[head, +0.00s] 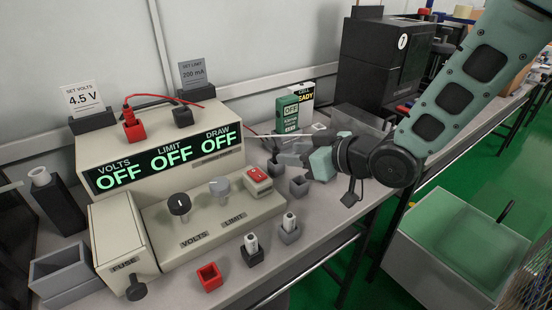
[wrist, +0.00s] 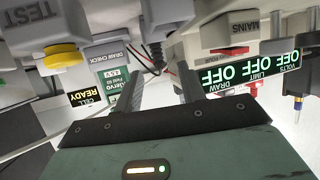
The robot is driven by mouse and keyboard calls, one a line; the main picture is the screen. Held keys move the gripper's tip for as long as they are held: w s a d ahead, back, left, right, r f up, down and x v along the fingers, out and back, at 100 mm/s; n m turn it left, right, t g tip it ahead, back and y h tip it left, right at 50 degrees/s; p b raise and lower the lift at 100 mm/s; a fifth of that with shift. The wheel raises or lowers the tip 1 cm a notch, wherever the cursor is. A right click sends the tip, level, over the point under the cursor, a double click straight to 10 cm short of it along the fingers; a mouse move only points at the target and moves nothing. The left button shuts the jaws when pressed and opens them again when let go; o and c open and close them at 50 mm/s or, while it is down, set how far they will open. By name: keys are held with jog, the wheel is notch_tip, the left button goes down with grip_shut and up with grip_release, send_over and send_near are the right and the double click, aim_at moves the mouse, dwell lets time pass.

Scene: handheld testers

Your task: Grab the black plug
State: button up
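A black block-shaped piece (head: 183,117), possibly the black plug, sits on top of the beige power supply (head: 110,149). It is right of a red one (head: 133,130) with a red lead. I cannot tell plug from socket there. My gripper (head: 285,150) is right of the power supply, above the bench, pointing left. In the wrist view its two dark fingers stand apart with nothing clearly held between them (wrist: 160,88). The power supply's OFF display (wrist: 250,73) appears upside down in the wrist view, right of the fingers.
Small dark holders (head: 299,186) stand below my gripper. Two holders with pale pins (head: 252,250) and an empty red holder (head: 209,277) line the bench front. A green meter (head: 287,115) and a black machine (head: 385,62) stand behind. A fuse box (head: 120,240) is at left.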

aim_at(276, 150)
jog(key=shift+b+x, duration=0.35)
jog(key=shift+x, duration=2.9)
jog(key=shift+d+f, duration=0.1)
jog(key=shift+f, duration=0.05)
grip_shut()
